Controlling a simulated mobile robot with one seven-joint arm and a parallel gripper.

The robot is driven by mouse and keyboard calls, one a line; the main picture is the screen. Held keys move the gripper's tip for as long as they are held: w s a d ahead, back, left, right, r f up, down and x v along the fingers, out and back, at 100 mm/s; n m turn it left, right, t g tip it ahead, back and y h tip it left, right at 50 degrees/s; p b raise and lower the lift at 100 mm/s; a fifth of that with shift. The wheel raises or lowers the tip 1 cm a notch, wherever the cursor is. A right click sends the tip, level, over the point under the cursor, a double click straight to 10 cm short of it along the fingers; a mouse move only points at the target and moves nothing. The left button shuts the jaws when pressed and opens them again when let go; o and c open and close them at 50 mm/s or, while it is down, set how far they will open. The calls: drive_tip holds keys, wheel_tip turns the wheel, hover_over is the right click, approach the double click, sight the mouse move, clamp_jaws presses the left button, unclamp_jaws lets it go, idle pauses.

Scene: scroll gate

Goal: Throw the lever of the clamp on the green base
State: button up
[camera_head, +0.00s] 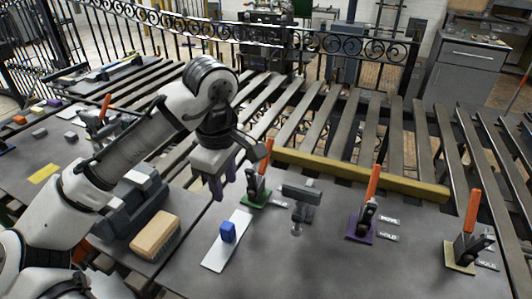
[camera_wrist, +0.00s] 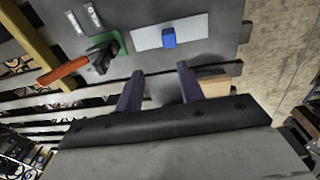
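The clamp on the green base (camera_head: 253,203) stands on the dark tabletop. Its orange lever (camera_head: 266,152) points up, leaning slightly right, in the head view. In the wrist view the same green base (camera_wrist: 122,42) and the orange lever (camera_wrist: 62,73) show at the upper left, the lever pointing left. My gripper (camera_head: 224,187) is left of this clamp, apart from it, with its purple fingers pointing down. In the wrist view my gripper (camera_wrist: 160,88) has its two fingers spread apart with nothing between them. Part of the clamp is hidden behind my wrist in the head view.
A clamp on a purple base (camera_head: 358,230) and one on a yellow base (camera_head: 460,255) stand to the right, levers upright. A grey fixture (camera_head: 300,195) stands between. A blue block (camera_head: 228,232) sits on a white strip (camera_head: 214,255). A wooden brush (camera_head: 155,235) lies left.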

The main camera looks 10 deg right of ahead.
drive_tip(key=w+d+r+n+t+h, duration=0.1)
drive_tip(key=w+d+r+t, duration=0.2)
drive_tip(key=r, duration=0.6)
drive_tip(key=w+r+n+t, duration=0.1)
drive_tip(key=w+r+t, duration=0.3)
drive_tip(key=r, duration=0.4)
drive_tip(key=w+d+r+n+t+h, duration=0.1)
drive_tip(key=w+d+r+n+t, duration=0.2)
drive_tip(key=r, duration=0.6)
drive_tip(key=w+a+r+n+t+y+b, duration=0.15)
drive_tip(key=a+r+n+t, duration=0.25)
drive_tip(key=a+r+n, duration=0.65)
drive_tip(key=w+a+r+n+g, duration=0.1)
drive_tip(key=w+a+n, duration=0.1)
drive_tip(key=w+a, duration=0.2)
drive_tip(key=g, duration=1.4)
hover_over(268, 146)
wheel_tip(268, 146, down, 31)
drive_tip(key=shift+y, duration=0.25)
wheel_tip(268, 146, down, 13)
drive_tip(key=shift+f+b, duration=0.15)
drive_tip(key=shift+b, duration=0.15)
